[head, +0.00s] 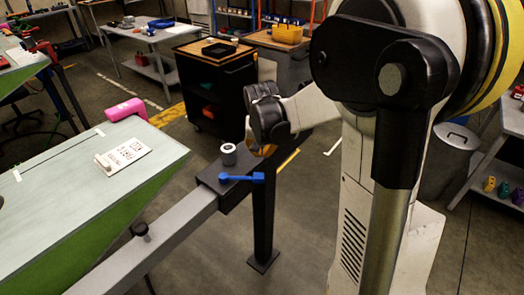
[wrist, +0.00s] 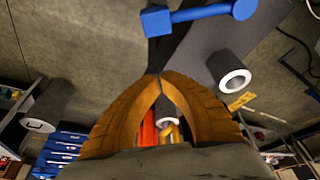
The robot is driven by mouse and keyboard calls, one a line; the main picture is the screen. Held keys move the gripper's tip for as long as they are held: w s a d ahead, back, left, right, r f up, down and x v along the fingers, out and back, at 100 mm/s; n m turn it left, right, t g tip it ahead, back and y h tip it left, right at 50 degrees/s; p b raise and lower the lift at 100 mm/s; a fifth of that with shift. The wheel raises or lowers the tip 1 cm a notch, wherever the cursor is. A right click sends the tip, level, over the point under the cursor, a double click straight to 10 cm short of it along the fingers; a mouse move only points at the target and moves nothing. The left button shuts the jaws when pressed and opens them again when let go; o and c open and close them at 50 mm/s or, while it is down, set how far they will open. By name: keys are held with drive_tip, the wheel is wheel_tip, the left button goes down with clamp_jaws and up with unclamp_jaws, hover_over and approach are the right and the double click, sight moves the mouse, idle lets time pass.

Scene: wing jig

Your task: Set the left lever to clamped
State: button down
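One blue lever (head: 240,178) lies across the dark block at the end of the grey beam. It also shows in the wrist view (wrist: 200,14), along the top edge, with a squarish end at left and a rounded end at right. A grey hollow cylinder (head: 228,154) stands on the block beside it and shows in the wrist view (wrist: 232,76). My gripper (wrist: 160,76) has orange fingers whose tips meet, with nothing held. In the head view my gripper (head: 264,151) is just behind the block, apart from the lever; its tips are partly hidden.
A green wing panel (head: 85,200) with a white placard (head: 124,153) fills the left. A pink part (head: 126,110) sits at its far edge. The grey beam (head: 150,240) carries a black knob (head: 140,230). A black tool cart (head: 215,85) stands behind on open floor.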

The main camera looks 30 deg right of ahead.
sight(243, 178)
drive_tip(key=b+x, duration=0.1)
drive_tip(key=x, duration=0.3)
drive_tip(key=shift+f, duration=0.1)
drive_tip(key=s+a, duration=0.1)
drive_tip(key=s+a+b, duration=0.1)
drive_tip(key=s, duration=0.1)
drive_tip(key=shift+s, duration=0.1)
drive_tip(key=shift+s+a, duration=0.1)
drive_tip(key=shift+s, duration=0.05)
